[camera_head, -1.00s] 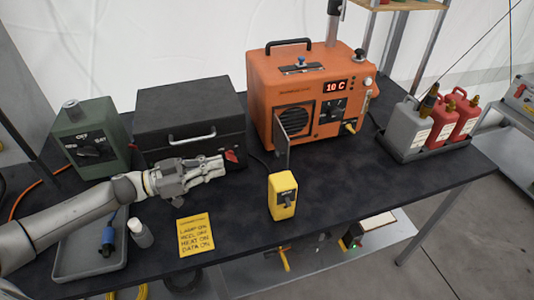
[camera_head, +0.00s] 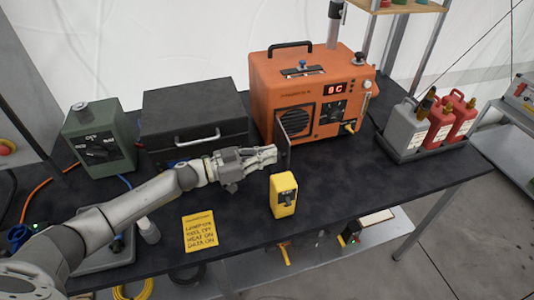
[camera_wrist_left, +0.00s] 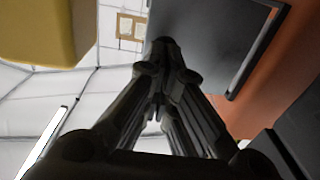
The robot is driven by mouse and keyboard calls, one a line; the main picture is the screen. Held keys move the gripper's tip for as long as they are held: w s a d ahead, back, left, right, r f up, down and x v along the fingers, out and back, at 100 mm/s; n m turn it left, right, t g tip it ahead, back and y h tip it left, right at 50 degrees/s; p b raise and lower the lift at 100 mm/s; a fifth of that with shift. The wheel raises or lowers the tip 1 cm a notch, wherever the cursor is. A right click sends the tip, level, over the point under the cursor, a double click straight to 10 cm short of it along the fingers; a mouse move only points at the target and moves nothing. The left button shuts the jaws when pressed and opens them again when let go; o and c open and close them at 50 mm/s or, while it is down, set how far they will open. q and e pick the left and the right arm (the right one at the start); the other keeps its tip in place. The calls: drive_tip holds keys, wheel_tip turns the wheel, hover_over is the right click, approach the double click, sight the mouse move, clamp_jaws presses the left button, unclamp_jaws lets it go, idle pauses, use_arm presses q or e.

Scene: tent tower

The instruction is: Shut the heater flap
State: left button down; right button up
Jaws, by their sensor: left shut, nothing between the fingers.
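The orange heater (camera_head: 313,88) stands at the back of the black table, its display reading 9 C. Its grey flap (camera_head: 283,136) stands open, sticking out from the front beside the round grille. My left gripper (camera_head: 274,154) is shut and empty, low in front of the heater, with its fingertips close to the left face of the flap. I cannot tell whether they touch. In the left wrist view the shut fingertips (camera_wrist_left: 164,46) lie beside a grey panel, which looks like the flap (camera_wrist_left: 215,40), with orange heater casing behind. My right gripper is not in view.
A yellow switch box (camera_head: 284,195) stands just in front of the gripper. A black case (camera_head: 193,120) and a green box (camera_head: 97,138) stand at left. A tray of canisters (camera_head: 425,145) is at right. The table right of the flap is clear.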

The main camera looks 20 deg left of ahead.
sight(288, 155)
use_arm(q)
drive_tip(key=d+p, duration=0.1)
drive_tip(key=d, duration=0.1)
drive_tip(key=w+d+p, duration=0.1)
drive_tip(key=d, duration=0.1)
drive_tip(key=shift+w+d+r, duration=0.1)
drive_tip(key=shift+w+d, duration=0.1)
drive_tip(key=shift+d, duration=0.15)
drive_tip(key=shift+w+d, duration=0.1)
drive_tip(key=shift+d, duration=0.1)
drive_tip(key=shift+a, duration=0.2)
